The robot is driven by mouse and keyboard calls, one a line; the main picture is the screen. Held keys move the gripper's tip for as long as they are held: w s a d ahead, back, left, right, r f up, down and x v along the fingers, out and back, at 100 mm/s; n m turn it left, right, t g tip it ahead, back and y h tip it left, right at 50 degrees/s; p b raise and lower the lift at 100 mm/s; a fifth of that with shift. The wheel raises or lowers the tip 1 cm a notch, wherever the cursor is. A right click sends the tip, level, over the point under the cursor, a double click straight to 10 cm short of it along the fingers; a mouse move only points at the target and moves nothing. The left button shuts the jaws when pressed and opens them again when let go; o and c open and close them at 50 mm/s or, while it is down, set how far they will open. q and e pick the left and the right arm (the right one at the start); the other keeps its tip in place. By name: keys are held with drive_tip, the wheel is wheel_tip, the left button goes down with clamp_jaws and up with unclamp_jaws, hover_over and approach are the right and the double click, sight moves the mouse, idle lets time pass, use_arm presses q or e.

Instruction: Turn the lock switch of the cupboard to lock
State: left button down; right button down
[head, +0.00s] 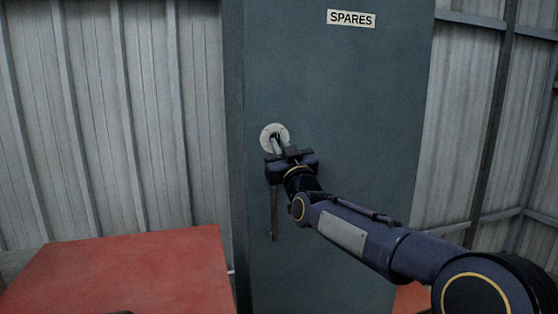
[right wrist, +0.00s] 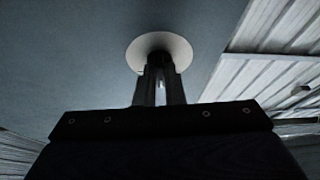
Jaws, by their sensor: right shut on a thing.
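The cupboard (head: 345,95) is a tall dark blue-grey cabinet with a SPARES label. Its lock switch has a round pale plate (head: 265,137) on the door's left side, with the switch itself mostly hidden by my gripper. My right gripper (head: 279,148) is at the plate, its fingers shut on the lock switch. In the right wrist view the plate (right wrist: 146,45) shows beyond my two fingers (right wrist: 159,82), which close together at its centre. The switch's angle cannot be read. My left gripper is not in view.
A thin dark handle (head: 273,215) hangs on the door just below my right gripper. A red surface (head: 130,270) stands at lower left, beside the cupboard. Corrugated metal walls (head: 110,120) stand behind on both sides.

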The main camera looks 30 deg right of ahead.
drive_tip(key=n+y, duration=0.1)
drive_tip(key=n, duration=0.1)
drive_tip(key=n+y, duration=0.1)
drive_tip(key=n, duration=0.2)
drive_tip(key=shift+d+y, duration=0.2)
drive_tip(key=shift+y, duration=0.1)
use_arm(q)
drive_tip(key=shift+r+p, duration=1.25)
drive_tip(key=shift+p, duration=0.4)
use_arm(e)
drive_tip(key=shift+d+r+n+g+y, duration=0.15)
drive_tip(key=shift+n+y, duration=0.55)
drive_tip(key=shift+n, duration=0.7)
drive_tip(key=shift+a+n+g+y, duration=0.1)
drive_tip(key=shift+n+g+y, duration=0.15)
drive_tip(key=shift+n+y, duration=0.8)
drive_tip(key=shift+n+h, duration=0.45)
drive_tip(key=c, duration=1.5)
unclamp_jaws()
